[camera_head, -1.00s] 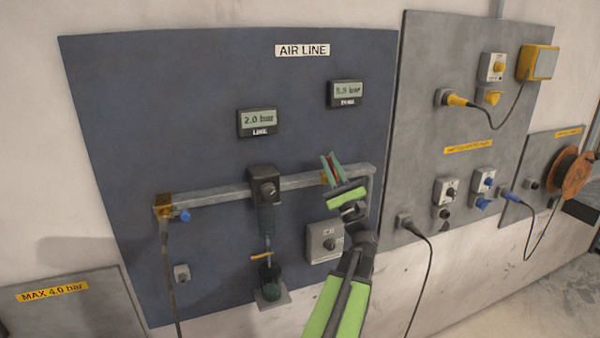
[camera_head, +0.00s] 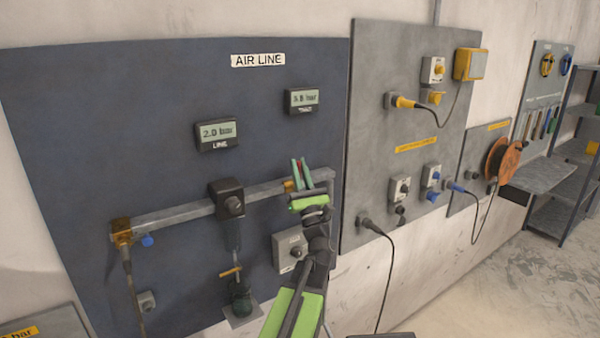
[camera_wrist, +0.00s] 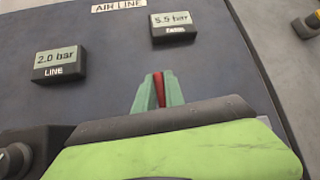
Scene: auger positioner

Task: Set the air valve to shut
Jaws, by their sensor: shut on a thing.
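A thin red piece (camera_wrist: 160,88), apparently the air valve's handle, sits between the two pale green fingers of my gripper (camera_wrist: 158,90). In the head view my gripper (camera_head: 301,175) is at the right part of the grey pipe (camera_head: 270,195), shut on this red piece. A bit of brass-coloured valve body (camera_head: 289,186) shows just left of the fingers. The rest of the valve is hidden behind my gripper, so I cannot tell the handle's exact angle. The line display (camera_head: 217,134) reads 2.0 bar. The second display (camera_wrist: 172,24) reads about 5.5 bar in the wrist view.
A black regulator with a knob (camera_head: 229,200) sits mid-pipe, left of my gripper. A grey switch box (camera_head: 291,248) is below my gripper. A grey socket panel (camera_head: 375,130) stands to the right.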

